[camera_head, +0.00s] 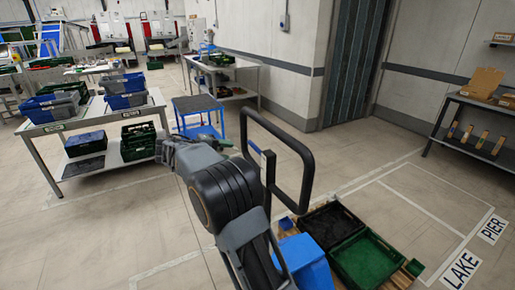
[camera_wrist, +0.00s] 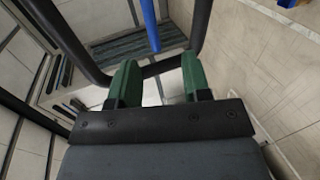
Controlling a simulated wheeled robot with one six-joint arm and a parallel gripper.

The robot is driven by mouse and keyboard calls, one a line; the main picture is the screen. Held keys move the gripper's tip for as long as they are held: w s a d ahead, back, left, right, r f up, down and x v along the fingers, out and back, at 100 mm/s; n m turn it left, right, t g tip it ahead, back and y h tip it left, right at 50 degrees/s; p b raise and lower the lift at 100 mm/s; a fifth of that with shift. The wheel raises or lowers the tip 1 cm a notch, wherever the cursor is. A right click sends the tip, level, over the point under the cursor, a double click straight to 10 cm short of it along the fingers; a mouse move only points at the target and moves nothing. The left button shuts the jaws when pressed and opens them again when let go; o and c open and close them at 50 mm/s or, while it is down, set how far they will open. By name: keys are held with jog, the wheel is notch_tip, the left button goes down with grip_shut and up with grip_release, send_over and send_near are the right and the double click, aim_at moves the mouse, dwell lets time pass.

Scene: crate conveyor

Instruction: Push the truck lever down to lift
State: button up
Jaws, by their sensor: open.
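The pallet truck has a black loop handle (camera_head: 309,160) and a blue body (camera_head: 305,258), low at the centre right of the head view. In the wrist view its black handle (camera_wrist: 204,22) frames the top of the picture. A slim blue bar (camera_wrist: 149,25), which looks like the lever, points down from the top edge between the handle's sides. My gripper (camera_wrist: 159,78) has two green fingers, spread apart with nothing between them. The bar's end appears just beyond the gap between the fingertips; I cannot tell whether they touch. In the head view my arm partly hides the gripper.
A black crate (camera_head: 331,205) and a green crate (camera_head: 391,240) sit on a wooden pallet at the truck. A table with crates (camera_head: 77,126) stands left, and a blue cart (camera_head: 198,105) behind. Marked floor lies right, beside a shelf (camera_head: 490,112).

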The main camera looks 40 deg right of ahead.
aim_at(257, 149)
jog(key=d+f+h+p, duration=0.1)
jog(key=d+f+p, duration=0.1)
jog(key=d, duration=1.1)
jog(key=shift+d+f, duration=0.3)
jog(key=shift+d, duration=0.05)
jog(key=shift+c, duration=0.2)
grip_shut()
